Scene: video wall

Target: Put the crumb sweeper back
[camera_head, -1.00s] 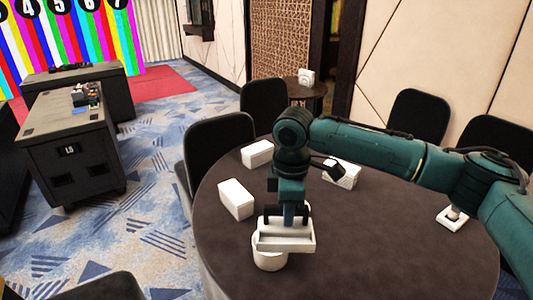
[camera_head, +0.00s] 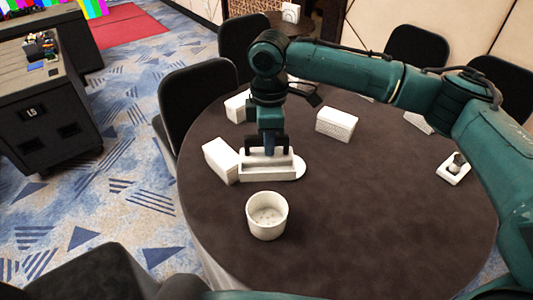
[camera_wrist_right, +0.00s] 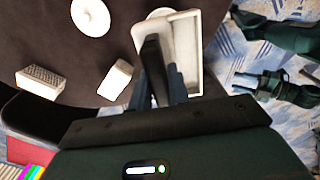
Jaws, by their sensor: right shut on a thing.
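My right gripper (camera_head: 268,150) points down over the round table and is shut on a white, shallow, tray-like thing, which I take to be the crumb sweeper (camera_head: 272,172). In the right wrist view the crumb sweeper (camera_wrist_right: 186,42) lies at the dark fingers and its open side shows. I cannot tell whether it touches the table. A white rounded edge (camera_head: 300,166) shows just right of it. A white cup (camera_head: 267,216) stands nearer to me, clear of the gripper.
White boxes stand left (camera_head: 221,160), behind (camera_head: 237,106) and right of the gripper (camera_head: 337,124). A small white holder (camera_head: 454,172) is at the right edge. Black chairs (camera_head: 205,100) surround the table.

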